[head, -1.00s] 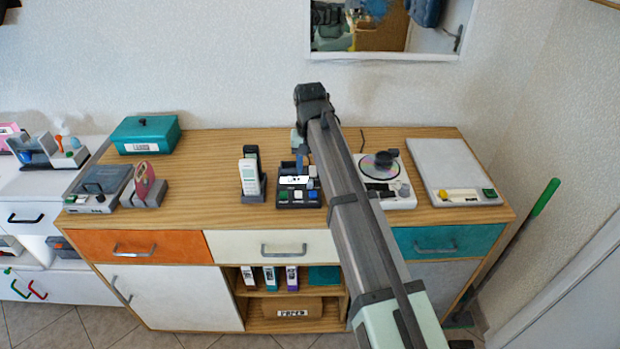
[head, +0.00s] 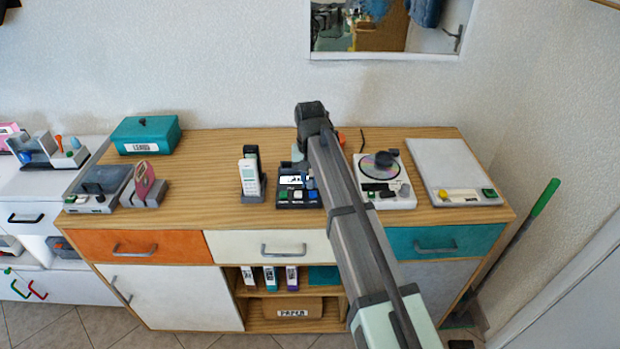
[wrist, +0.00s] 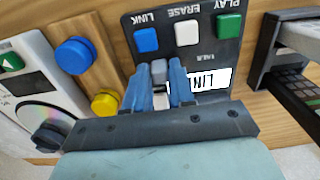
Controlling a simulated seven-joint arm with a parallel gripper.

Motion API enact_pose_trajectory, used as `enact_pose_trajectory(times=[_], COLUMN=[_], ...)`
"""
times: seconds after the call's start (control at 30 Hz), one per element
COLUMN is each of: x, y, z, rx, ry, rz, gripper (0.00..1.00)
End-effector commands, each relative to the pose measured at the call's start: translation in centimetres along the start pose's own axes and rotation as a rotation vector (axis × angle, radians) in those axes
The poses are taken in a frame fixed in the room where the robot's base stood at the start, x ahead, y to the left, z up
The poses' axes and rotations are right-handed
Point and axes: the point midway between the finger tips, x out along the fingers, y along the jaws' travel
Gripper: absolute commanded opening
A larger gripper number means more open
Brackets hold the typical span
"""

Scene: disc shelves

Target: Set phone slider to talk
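A talk marking cannot be read. In the head view my arm hides part of the base's right side.
A white handset (head: 249,178) stands in a dark cradle left of the base. A white flat box (head: 452,165) lies farther right. Bare wood lies in front.

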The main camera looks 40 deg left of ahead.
Motion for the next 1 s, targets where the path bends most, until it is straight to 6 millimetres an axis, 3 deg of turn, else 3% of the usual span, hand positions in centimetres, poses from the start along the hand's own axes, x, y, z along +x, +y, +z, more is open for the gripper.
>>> enact_pose_trajectory(times=[0.23, 0.7, 1.0], x=[0.0, 0.0, 0.0], y=[0.0, -0.1, -3.5], z=[0.0, 0.0, -0.1], rx=[0.0, 0.0, -0.002], ry=[0.0, 0.0, 0.0], rz=[0.0, 0.0, 0.0], gripper=[0.0, 0.0, 0.0])
